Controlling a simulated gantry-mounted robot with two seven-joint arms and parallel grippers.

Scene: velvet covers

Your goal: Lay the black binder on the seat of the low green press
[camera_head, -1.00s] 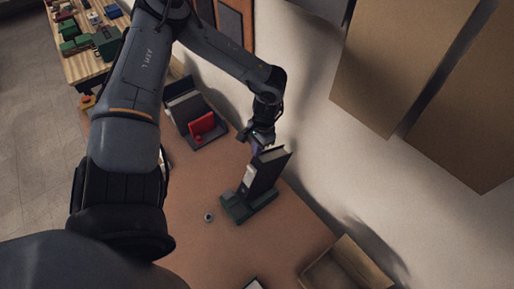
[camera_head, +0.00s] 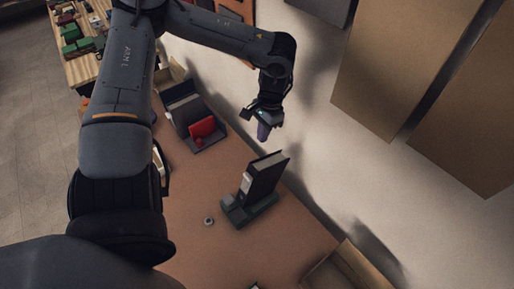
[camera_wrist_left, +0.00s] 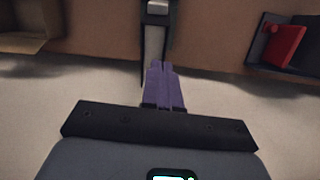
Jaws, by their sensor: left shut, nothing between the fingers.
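The black binder (camera_head: 263,177) stands upright, slightly tilted in the picture, on the low green press (camera_head: 234,215). Its underside contact is partly hidden by the press's parts. In the left wrist view, a narrow dark and pale shape, apparently the binder (camera_wrist_left: 154,52), lies just beyond the fingertips. My left gripper (camera_head: 263,132) is above the binder near the wall, apart from it. Its purple fingers (camera_wrist_left: 164,80) are together with nothing between them. My right gripper is in neither current view.
A dark grey holder (camera_head: 183,108) with a red item (camera_head: 202,127) stands behind and left of the press. A small round object (camera_head: 209,221) lies left of the press. An open cardboard box (camera_head: 346,268) sits at lower right. The wall runs close along the right.

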